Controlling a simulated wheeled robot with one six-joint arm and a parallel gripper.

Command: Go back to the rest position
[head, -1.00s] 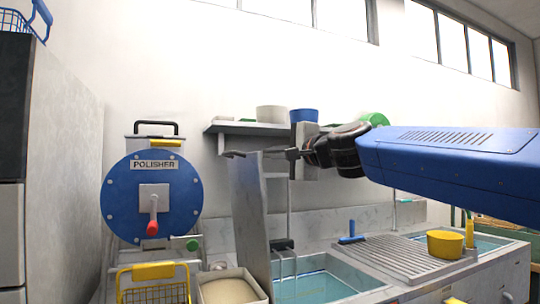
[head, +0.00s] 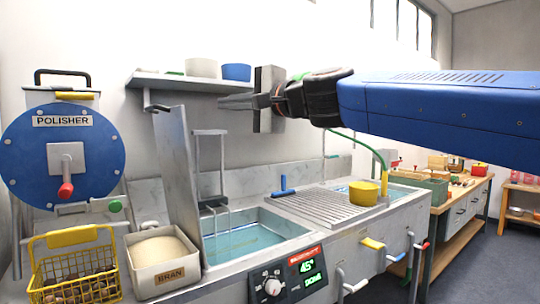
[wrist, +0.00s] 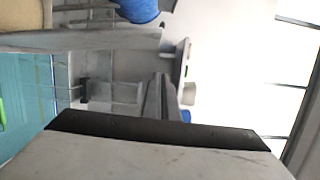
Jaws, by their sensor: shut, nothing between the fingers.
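My gripper (head: 246,101) is shut and empty at the end of my blue arm. In the head view it reaches in from the right and points left, held high in front of the wall shelf and above the sink area. In the wrist view its fingers (wrist: 160,100) show dark and together near the middle. No object hangs from it.
The blue polisher (head: 63,155) stands at left, with a wire basket (head: 75,280) of chestnuts and a bran bin (head: 163,270) in front. A tall grey panel (head: 178,175) rises beside the sink (head: 255,237). A workbench (head: 455,195) stands at right.

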